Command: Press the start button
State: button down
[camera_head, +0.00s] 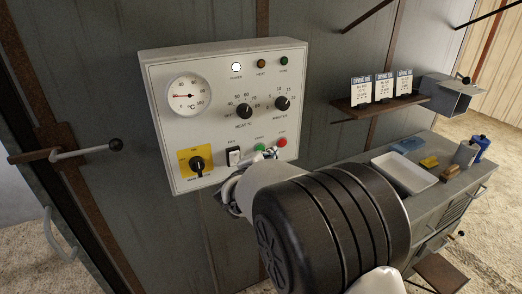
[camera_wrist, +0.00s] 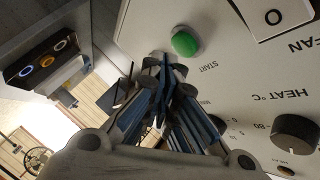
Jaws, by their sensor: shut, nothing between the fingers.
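The green start button (camera_head: 259,148) sits low on the pale control panel (camera_head: 222,70), left of the red button (camera_head: 282,142). In the wrist view the green button (camera_wrist: 185,43) stands out from the panel above the word START. My gripper (camera_wrist: 163,62) is shut and empty, with its fingertips just below and left of the button in that picture. In the head view my gripper (camera_head: 271,153) is at the panel's lower edge, partly hidden behind my arm. The tips look close to the button; I cannot tell whether they touch it.
The panel bears a gauge (camera_head: 189,95), two black knobs, a white rocker switch (camera_head: 234,156) and a yellow-backed rotary switch (camera_head: 197,163). The white lamp (camera_head: 236,67) looks lit. To the right are a bench with a white tray (camera_head: 404,174) and a shelf (camera_head: 380,105) with cards.

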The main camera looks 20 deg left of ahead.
jog(key=shift+w+a, duration=0.1)
dwell(0.6)
jog(key=shift+w+a, duration=0.2)
jog(key=shift+a, duration=0.05)
jog(key=shift+w+a+p, duration=0.25)
jog(key=shift+a+p, duration=0.05)
jog(key=shift+p, duration=0.2)
dwell(0.6)
jog(key=shift+s+d+b, duration=0.45)
jog(key=shift+s+d, duration=0.1)
jog(key=shift+d, duration=0.05)
jog(key=shift+d, duration=0.1)
jog(key=s+d+b, duration=0.2)
jog(key=s+d, duration=0.1)
jog(key=shift+s+d, duration=0.1)
jog(key=shift+d, duration=0.25)
dwell(0.3)
dwell(0.6)
